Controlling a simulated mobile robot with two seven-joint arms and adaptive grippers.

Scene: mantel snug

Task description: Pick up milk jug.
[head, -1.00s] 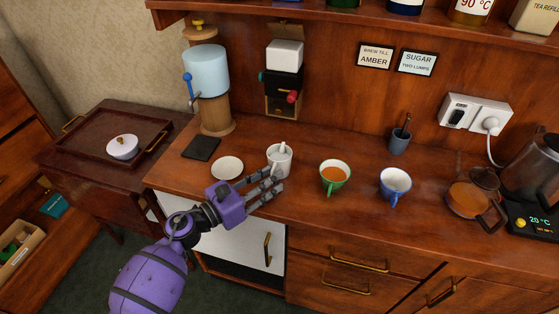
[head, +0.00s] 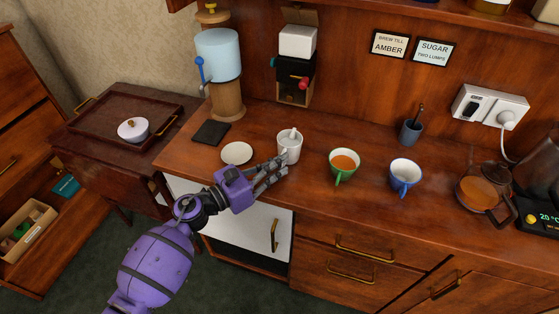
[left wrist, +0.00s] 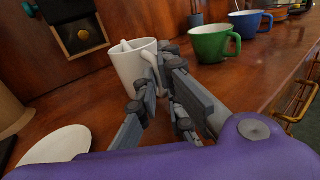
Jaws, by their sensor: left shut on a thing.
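The milk jug (head: 289,148) is a small white vessel on the wooden counter, with something white showing inside its mouth. It also shows in the left wrist view (left wrist: 128,72), with its handle turned towards my fingers. My left gripper (head: 281,168) reaches in from the left at the jug's near side. In the left wrist view the fingers (left wrist: 160,92) are shut on the jug's handle, which they partly hide. The jug looks upright and appears to stand on the counter. My right gripper is in neither view.
A white saucer (head: 236,153) and a dark flat pad (head: 211,133) lie left of the jug. A green cup (head: 343,168) and a blue cup (head: 403,177) stand to its right, then a glass teapot (head: 484,192). A dispenser (head: 220,70) stands behind.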

